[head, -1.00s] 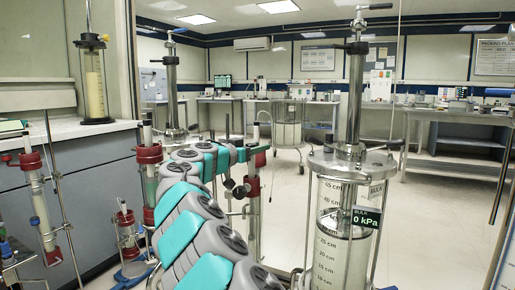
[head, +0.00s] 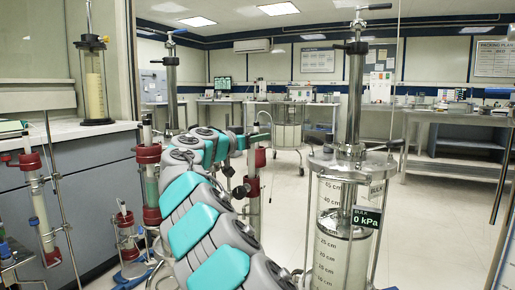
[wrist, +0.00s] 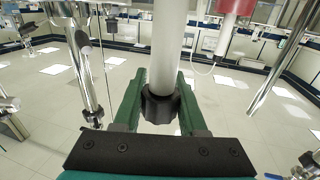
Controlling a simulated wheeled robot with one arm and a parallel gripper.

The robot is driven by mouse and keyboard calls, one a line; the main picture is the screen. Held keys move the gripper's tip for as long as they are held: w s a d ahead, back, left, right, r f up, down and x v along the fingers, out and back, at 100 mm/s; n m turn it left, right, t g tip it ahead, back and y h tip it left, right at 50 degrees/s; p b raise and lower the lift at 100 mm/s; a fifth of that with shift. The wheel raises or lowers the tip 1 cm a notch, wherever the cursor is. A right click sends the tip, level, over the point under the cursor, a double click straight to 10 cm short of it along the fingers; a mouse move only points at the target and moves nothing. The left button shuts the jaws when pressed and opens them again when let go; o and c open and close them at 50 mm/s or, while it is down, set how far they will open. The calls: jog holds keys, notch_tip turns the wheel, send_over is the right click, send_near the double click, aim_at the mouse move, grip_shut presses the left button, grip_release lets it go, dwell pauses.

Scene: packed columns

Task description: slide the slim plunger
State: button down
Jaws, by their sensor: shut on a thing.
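In the wrist view a pale, slim rod (wrist: 167,45), which I take for the slim plunger, comes down from the top edge and ends in a black ribbed knob (wrist: 160,105). My gripper (wrist: 161,90) has its two green fingers on either side of the knob and is shut on it. In the head view my grey and teal arm hides most of this spot. A slim column with red clamps (head: 252,188) stands just beyond the arm. The contact itself cannot be made out in the head view.
A wide clear bulk column (head: 328,235) with a metal lid and a display (head: 366,216) reading 0 kPa stands close on the right. Other slim columns with red clamps (head: 148,153) stand left of my arm. The floor (head: 430,230) at right is open.

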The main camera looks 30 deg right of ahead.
jog(key=shift+a+r+p, duration=0.1)
jog(key=shift+r+p, duration=0.35)
jog(key=shift+r, duration=1.7)
jog(key=shift+c, duration=2.3)
grip_release()
jog(key=shift+f, duration=0.1)
jog(key=b+v, duration=0.1)
jog(key=v, duration=0.6)
jog(key=shift+s+a, duration=0.2)
jog(key=shift+a, duration=0.05)
